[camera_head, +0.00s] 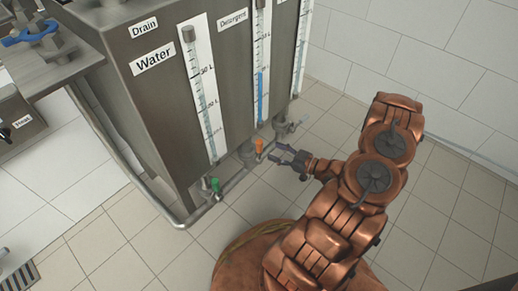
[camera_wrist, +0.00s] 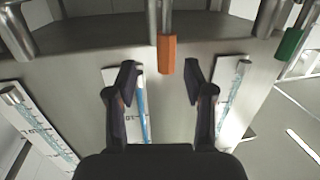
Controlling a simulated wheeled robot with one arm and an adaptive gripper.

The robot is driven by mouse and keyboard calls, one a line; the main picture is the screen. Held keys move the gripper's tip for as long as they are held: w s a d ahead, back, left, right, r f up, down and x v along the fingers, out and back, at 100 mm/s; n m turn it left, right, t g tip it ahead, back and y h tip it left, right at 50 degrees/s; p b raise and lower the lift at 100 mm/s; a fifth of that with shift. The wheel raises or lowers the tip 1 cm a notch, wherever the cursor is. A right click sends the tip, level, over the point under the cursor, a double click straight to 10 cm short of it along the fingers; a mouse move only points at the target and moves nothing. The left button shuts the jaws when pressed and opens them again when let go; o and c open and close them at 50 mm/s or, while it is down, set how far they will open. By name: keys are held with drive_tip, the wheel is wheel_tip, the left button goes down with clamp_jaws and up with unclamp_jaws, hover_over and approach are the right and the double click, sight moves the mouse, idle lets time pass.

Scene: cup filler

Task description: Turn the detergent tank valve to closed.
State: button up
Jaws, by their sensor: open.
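The detergent tank valve has an orange handle (camera_head: 260,146), below the blue-filled gauge (camera_head: 261,95) by the "Detergent" label (camera_head: 234,20). In the wrist view the orange handle (camera_wrist: 166,53) hangs from a metal stem, just beyond the fingertips and roughly centred between them. My gripper (camera_head: 275,152) is open and empty, just right of the orange handle in the head view. In the wrist view my gripper (camera_wrist: 160,78) has its two dark fingers spread apart. I see no contact with the handle; the exact gap in depth is hard to tell.
A green valve handle (camera_head: 215,185) sits to the left under the "Water" gauge (camera_head: 202,100); in the wrist view the green handle (camera_wrist: 289,44) is at the right. A pipe (camera_head: 198,212) runs below the steel tank (camera_head: 165,100). The tiled floor (camera_head: 450,215) at the right is clear.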

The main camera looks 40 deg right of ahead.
sight(259, 146)
drive_tip(key=shift+t, duration=0.4)
drive_tip(key=shift+s+a+r+b+x, duration=0.15)
drive_tip(key=shift+b+x, duration=0.3)
drive_tip(key=shift+x, duration=0.75)
drive_tip(key=shift+a+r+b+x, duration=0.15)
drive_tip(key=shift+b+x, duration=0.35)
drive_tip(key=shift+x, duration=0.7)
drive_tip(key=shift+s+a+b+x, duration=0.1)
drive_tip(key=shift+a+b+x, duration=0.25)
drive_tip(key=shift+x, duration=0.85)
drive_tip(key=shift+d, duration=0.1)
clamp_jaws()
